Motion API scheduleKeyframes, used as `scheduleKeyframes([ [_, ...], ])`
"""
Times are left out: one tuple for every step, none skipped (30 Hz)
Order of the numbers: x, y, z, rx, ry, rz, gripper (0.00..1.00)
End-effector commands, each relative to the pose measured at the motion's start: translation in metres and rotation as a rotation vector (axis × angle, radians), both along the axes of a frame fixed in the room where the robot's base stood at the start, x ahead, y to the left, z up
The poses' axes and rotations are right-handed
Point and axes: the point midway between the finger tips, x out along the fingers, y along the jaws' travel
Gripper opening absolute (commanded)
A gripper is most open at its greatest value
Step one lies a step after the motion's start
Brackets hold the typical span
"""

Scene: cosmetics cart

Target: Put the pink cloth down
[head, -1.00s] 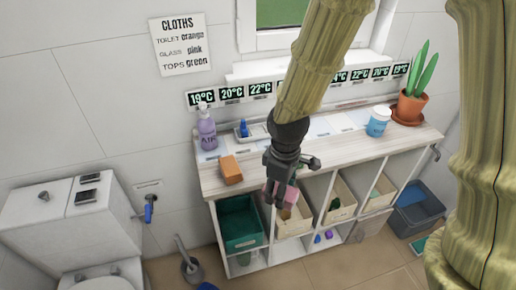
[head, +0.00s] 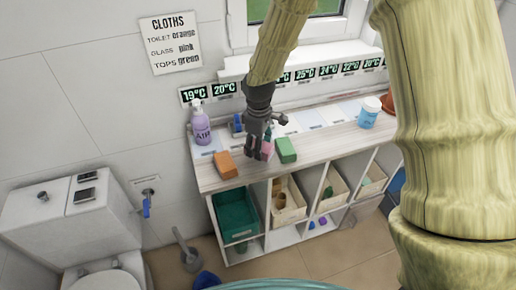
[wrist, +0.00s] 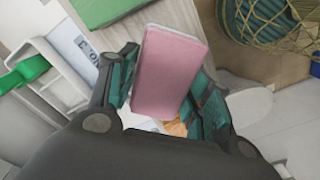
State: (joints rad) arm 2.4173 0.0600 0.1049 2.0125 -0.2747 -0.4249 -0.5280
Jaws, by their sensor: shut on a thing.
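The pink cloth (head: 267,150) is a folded block held between the fingers of my gripper (head: 257,147). In the wrist view the pink cloth (wrist: 170,70) shows large, with a dark-teal finger of my gripper (wrist: 163,88) on each side. In the head view it appears over the cart top (head: 330,141), between the orange cloth (head: 225,165) at left and the green cloth (head: 286,150) close at right. I cannot tell whether it touches the top. A bit of orange (wrist: 175,128) shows below it in the wrist view.
A purple pump bottle (head: 201,128) stands at the back left and a blue tub (head: 369,112) at the right. Below are a teal bin (head: 237,214) and several pale bins. A sign (head: 170,42) on the wall pairs pink with glass. The top right of the green cloth is fairly clear.

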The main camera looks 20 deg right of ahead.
Motion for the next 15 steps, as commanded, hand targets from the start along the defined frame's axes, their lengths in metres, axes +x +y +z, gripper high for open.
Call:
scheduleKeyframes([
  [0.004,0.0,0.0,0.001,0.001,0.0,0.3],
  [0.005,0.0,0.0,0.001,0.001,0.0,0.3],
  [0.007,0.0,-0.001,0.001,0.001,0.0,0.3],
  [0.008,0.0,-0.001,0.0,0.001,0.0,0.3],
  [0.008,0.0,-0.002,0.0,0.001,0.0,0.3],
  [0.008,0.0,-0.003,0.0,0.001,0.001,0.3],
  [0.008,0.0,-0.004,0.0,0.001,0.001,0.3],
  [0.008,0.0,-0.005,0.0,0.001,0.001,0.3],
  [0.008,0.0,-0.008,-0.001,0.002,0.001,0.3],
  [0.007,0.0,-0.011,-0.001,0.004,0.001,0.3],
  [0.007,0.0,-0.014,-0.001,0.004,0.001,0.3],
  [0.007,0.0,-0.018,-0.001,0.002,0.001,0.3],
  [0.007,0.0,-0.021,-0.001,0.002,0.002,0.3],
  [0.007,0.0,-0.024,-0.001,0.004,0.002,0.3],
  [0.007,0.0,-0.028,-0.001,0.004,0.002,0.3],
])
